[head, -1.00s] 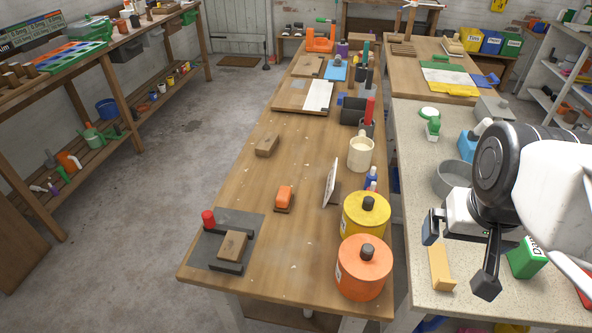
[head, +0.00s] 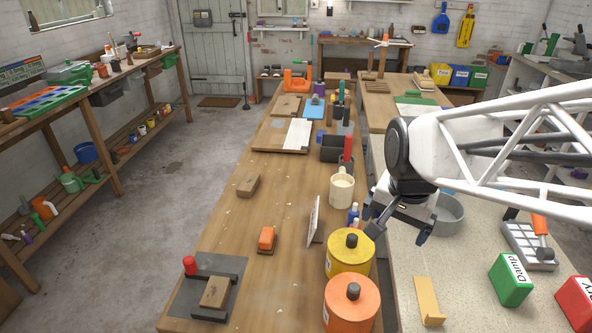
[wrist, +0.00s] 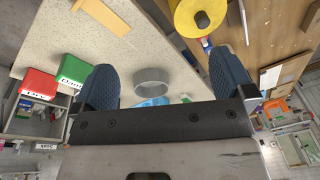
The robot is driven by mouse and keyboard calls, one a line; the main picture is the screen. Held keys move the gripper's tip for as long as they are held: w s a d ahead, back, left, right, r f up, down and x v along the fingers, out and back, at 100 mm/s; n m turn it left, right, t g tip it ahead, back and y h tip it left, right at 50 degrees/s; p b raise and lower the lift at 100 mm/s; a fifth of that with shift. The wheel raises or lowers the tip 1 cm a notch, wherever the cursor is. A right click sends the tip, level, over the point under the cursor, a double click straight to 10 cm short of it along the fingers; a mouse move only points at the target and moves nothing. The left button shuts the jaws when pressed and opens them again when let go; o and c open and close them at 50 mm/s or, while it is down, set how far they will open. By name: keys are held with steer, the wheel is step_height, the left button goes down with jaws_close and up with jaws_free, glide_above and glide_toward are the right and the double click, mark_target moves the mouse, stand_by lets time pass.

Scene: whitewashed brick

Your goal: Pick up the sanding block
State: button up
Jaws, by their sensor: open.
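Which item is the sanding block is not certain. An orange-topped block with a dark base (head: 267,239) sits on the wooden bench, left of a small upright white panel. A plain wooden block (head: 248,185) lies farther back. Another wooden block (head: 214,291) lies on a dark grey stand (head: 232,268) at the near left. My gripper (head: 396,222) is open and empty, right of all three, above the edge between the wooden and speckled benches. Its spread fingers also show in the wrist view (wrist: 165,86), with nothing between them; none of these blocks is clear there.
A yellow canister (head: 347,258) and an orange canister (head: 350,308) stand on the wooden bench's right side, left of my gripper. The upright panel (head: 314,222) and a cream mug (head: 342,190) are nearby. A grey round dish (head: 449,215) stands on the speckled bench. The wooden bench's middle is clear.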

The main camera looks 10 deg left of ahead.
steer(key=w+a+f+m, duration=0.4)
steer(key=w+a, duration=0.4)
steer(key=w, duration=0.1)
steer(key=m+g, duration=0.2)
steer(key=m, duration=0.7)
glide_above(266, 234)
step_height(266, 234, down, 17)
steer(key=shift+s+f, duration=0.1)
steer(key=shift+f, duration=1.25)
steer(key=shift+f, duration=2.65)
